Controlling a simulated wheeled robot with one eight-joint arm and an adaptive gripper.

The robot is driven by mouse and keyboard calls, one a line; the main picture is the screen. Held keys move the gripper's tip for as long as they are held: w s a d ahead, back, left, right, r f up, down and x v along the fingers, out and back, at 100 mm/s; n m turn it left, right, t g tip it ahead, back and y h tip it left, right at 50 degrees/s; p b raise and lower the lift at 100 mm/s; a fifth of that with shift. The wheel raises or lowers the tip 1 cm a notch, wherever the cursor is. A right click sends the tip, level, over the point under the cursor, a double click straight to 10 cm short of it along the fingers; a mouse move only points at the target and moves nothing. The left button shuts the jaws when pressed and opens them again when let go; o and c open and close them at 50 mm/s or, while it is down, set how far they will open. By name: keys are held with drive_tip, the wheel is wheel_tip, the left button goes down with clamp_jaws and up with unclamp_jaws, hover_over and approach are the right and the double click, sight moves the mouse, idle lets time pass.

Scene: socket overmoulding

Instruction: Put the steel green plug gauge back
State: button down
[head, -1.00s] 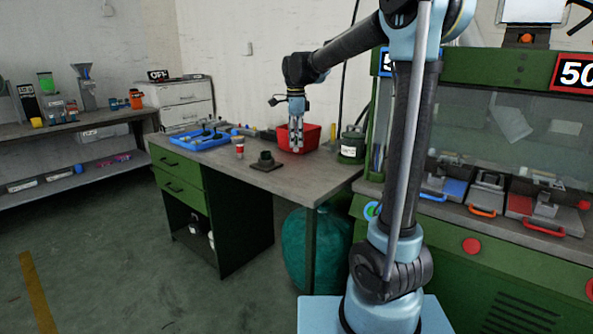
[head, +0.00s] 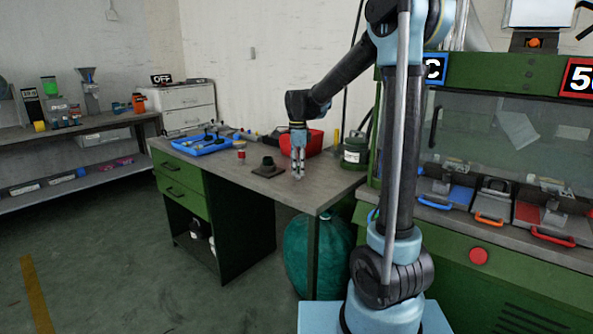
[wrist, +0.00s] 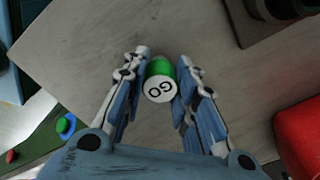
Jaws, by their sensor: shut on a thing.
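The green plug gauge (wrist: 160,82) has a green body and a white end face marked "GO". In the wrist view it stands between the fingertips of my gripper (wrist: 164,62), which is shut on it. In the head view my gripper (head: 298,173) points down, low over the front right part of the workbench; the gauge is too small to make out there. A dark square base with a green round holder (head: 268,163) stands on the bench, left of my gripper. Part of this base shows at the top right of the wrist view (wrist: 262,28).
A red bin (head: 316,143) stands close behind my gripper. A jar with a red label (head: 241,151) and a blue tray (head: 203,148) are further left. The bench top (head: 235,172) is clear along its front.

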drive_tip(key=shift+f, duration=0.2)
drive_tip(key=shift+f, duration=0.1)
drive_tip(key=c, duration=1.3)
unclamp_jaws()
